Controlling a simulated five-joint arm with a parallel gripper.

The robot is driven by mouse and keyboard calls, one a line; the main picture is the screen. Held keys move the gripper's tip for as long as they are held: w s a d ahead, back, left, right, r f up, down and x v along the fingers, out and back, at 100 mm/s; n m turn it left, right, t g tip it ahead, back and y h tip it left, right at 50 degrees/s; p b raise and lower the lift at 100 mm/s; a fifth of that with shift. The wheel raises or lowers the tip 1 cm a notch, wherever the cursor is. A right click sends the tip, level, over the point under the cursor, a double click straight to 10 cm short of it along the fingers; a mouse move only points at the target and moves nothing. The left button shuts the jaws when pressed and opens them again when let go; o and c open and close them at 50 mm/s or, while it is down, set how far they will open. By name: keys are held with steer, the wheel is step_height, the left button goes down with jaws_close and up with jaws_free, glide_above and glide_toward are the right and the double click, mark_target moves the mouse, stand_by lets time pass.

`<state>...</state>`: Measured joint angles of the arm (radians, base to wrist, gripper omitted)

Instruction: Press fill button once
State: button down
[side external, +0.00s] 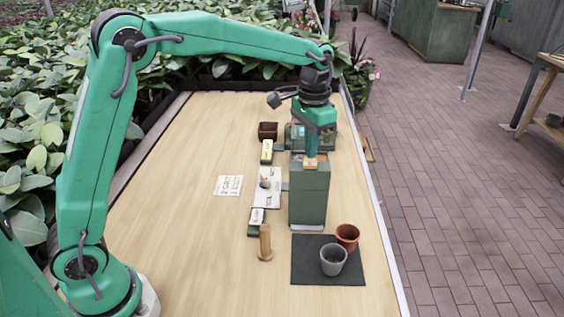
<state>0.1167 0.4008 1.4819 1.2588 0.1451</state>
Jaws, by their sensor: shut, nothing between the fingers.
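My gripper (312,152) is shut and points down over a tall green box (309,198). Its tip is at a small orange-tan piece (311,163) on top of the box. I cannot tell whether they touch. No label on the box marks a fill button that I can read. A white panel (272,193) with a small tan knob (265,182) lies left of the box. A yellow block (267,147) and a small dark block with a pale label (256,219) are also left of it. I cannot tell which part is the fill button.
A dark mat (304,275) at the front holds a grey pot (333,261) and a terracotta pot (347,236). A wooden peg (265,243) stands nearby. A brown pot (267,130) and a grey-green unit (297,137) are behind. The left of the table (180,220) is clear around a printed sheet (229,185).

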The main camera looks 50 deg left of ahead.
mark_target(310, 162)
steer(key=shift+f, duration=1.15)
stand_by(0.5)
steer(key=shift+r, duration=1.15)
stand_by(0.9)
step_height(310, 162, up, 6)
stand_by(0.8)
